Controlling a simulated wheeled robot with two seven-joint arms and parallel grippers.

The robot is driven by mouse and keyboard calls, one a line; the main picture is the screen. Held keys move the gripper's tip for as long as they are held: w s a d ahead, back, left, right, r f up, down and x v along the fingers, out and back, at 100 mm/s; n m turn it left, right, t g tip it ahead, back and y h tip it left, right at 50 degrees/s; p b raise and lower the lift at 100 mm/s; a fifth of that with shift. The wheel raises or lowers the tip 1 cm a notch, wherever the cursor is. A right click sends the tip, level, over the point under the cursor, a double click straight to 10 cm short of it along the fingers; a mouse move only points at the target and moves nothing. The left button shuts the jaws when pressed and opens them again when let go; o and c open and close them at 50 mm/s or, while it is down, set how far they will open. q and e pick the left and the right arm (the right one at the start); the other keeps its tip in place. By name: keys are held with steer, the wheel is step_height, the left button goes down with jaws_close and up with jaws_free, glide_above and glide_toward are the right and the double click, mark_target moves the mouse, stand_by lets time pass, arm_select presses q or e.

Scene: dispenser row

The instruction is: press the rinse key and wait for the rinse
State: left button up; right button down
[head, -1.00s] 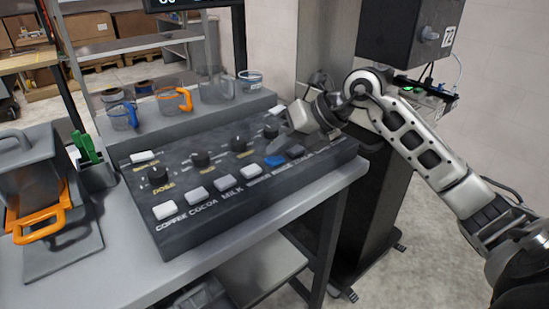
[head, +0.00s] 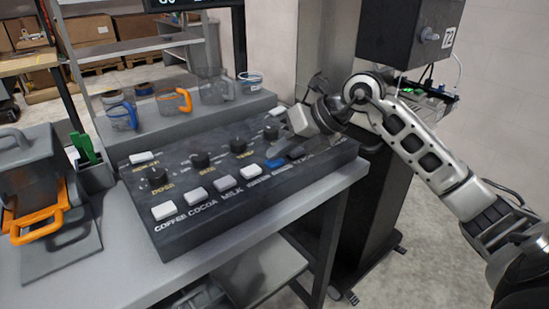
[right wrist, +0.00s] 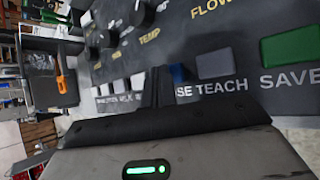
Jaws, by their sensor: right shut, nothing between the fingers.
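The dark control panel (head: 200,232) lies sloped on the bench, with a row of labelled keys along its front. The blue rinse key (head: 275,163) sits between a white key and the grey TEACH key (right wrist: 213,63). In the right wrist view the blue key (right wrist: 179,73) is partly hidden behind my fingers, and only "SE" of its label shows. My right gripper (head: 288,148) is shut and empty, low over the panel by the blue key; its fingers show in the right wrist view (right wrist: 160,85). I cannot tell whether they touch the key. My left gripper is out of view.
Several knobs (head: 158,178) stand behind the keys. The green SAVE key (right wrist: 288,48) is right of TEACH. Clear jugs (head: 173,101) stand on the ledge behind. A grey container with an orange handle (head: 37,224) is at the left. A display's lower edge (head: 190,4) shows at the top.

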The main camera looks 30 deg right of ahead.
mark_target(280, 162)
steer(key=shift+r+p, duration=0.6)
steer(key=shift+r, duration=0.25)
step_height(280, 162, up, 5)
steer(key=p, duration=0.4)
stand_by(0.3)
